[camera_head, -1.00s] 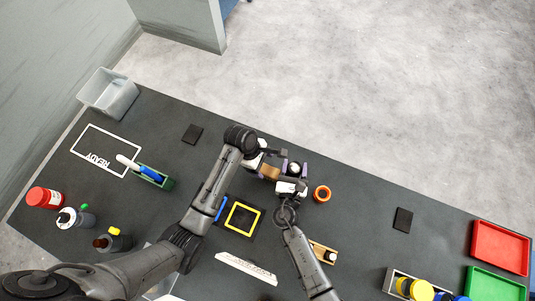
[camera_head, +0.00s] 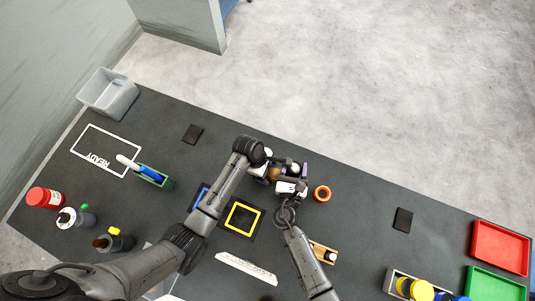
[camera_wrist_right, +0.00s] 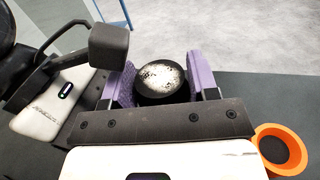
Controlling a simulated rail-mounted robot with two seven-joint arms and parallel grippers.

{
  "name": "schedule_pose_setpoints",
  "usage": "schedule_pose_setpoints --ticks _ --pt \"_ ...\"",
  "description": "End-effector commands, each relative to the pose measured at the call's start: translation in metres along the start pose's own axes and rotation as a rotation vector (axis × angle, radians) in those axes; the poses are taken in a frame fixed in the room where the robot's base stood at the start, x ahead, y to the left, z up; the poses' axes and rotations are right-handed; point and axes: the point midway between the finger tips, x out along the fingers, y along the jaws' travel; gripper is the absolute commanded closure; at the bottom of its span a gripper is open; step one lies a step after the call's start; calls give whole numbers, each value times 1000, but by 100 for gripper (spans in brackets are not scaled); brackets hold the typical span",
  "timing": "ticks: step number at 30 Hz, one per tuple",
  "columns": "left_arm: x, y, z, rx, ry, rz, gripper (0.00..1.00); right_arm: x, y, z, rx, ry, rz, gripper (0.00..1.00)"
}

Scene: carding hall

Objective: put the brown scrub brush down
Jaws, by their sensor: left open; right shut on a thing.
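My right gripper (camera_head: 292,172) is shut on a round, dark-sided thing with a pale, speckled top, which I take to be the brown scrub brush (camera_wrist_right: 160,78). In the right wrist view it sits between the purple fingers. In the head view it is small and partly covered by the grippers. My left gripper (camera_head: 272,173) is open and close beside the right one. Its white body and dark finger also show at the left of the right wrist view. A brown patch shows between the two grippers; I cannot tell which thing it belongs to.
A yellow-framed square (camera_head: 242,218) and a wooden block (camera_head: 323,252) lie nearer. A green holder (camera_head: 155,179) stands left; red (camera_head: 500,248) and green (camera_head: 492,284) trays are at right. Dark mat is free around the black pad (camera_head: 402,220).

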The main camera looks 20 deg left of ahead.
Motion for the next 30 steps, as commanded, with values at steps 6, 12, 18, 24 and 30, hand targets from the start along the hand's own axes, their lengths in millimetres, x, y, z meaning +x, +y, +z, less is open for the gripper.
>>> schedule_pose_setpoints --ticks 6,12,18,24,30 --pt "1 0 0 0 0 0 23 0 0 0 0 -1 0 88" --pt "4 0 -1 0 0 0 23 0 0 0 0 -1 0 88" --pt "5 0 -2 0 0 0 23 0 0 0 0 -1 0 88" --pt "4 0 -2 0 0 0 26 0 0 0 0 -1 0 88" --pt "4 0 -2 0 0 0 45 0 0 0 0 -1 0 88"
